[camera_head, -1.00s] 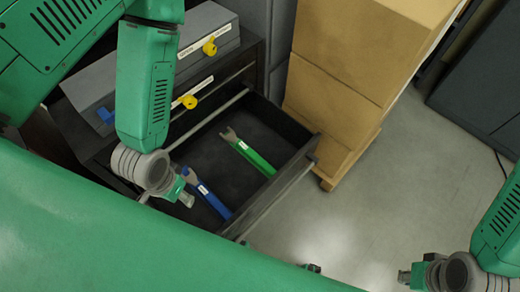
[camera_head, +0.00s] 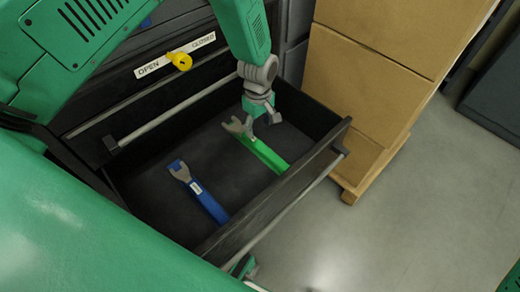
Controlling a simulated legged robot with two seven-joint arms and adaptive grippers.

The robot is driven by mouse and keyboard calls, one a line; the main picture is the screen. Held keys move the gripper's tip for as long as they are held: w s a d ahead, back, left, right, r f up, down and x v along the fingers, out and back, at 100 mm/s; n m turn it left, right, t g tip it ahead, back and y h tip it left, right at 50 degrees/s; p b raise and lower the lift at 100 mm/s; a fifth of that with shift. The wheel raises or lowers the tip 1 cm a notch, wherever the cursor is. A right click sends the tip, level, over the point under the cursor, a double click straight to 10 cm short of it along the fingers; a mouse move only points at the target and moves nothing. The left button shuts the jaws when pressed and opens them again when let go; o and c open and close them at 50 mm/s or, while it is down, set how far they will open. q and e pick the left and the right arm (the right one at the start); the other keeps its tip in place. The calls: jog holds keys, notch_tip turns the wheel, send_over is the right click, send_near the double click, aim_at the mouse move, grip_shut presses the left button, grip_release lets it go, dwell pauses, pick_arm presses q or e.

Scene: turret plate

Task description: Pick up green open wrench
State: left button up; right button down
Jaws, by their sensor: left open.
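The green open wrench (camera_head: 263,153) lies in the open black drawer, its grey jaw end toward the upper left and its green handle toward the lower right. My left gripper (camera_head: 262,120) is open just above the wrench's jaw end and partly overlaps it in the picture. I cannot tell whether it touches the wrench. The blue wrench (camera_head: 205,198) lies apart from it in the same drawer, to the lower left.
The drawer's front wall (camera_head: 285,192) and side walls enclose both wrenches. Cardboard boxes (camera_head: 352,85) on a pallet stand right of the drawer. The floor (camera_head: 420,210) at right is clear.

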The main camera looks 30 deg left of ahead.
aim_at(259, 143)
pick_arm(q)
jog(key=f, duration=0.3)
jog(key=f+b, duration=0.1)
jog(key=f, duration=0.1)
jog(key=shift+a, duration=0.25)
jog(key=f+b, duration=0.1)
jog(key=f, duration=0.2)
jog(key=f+b, duration=0.1)
jog(key=f, duration=0.1)
jog(key=shift+d+b, duration=0.35)
jog(key=shift+r, duration=0.2)
jog(key=shift+a, duration=0.1)
grip_shut()
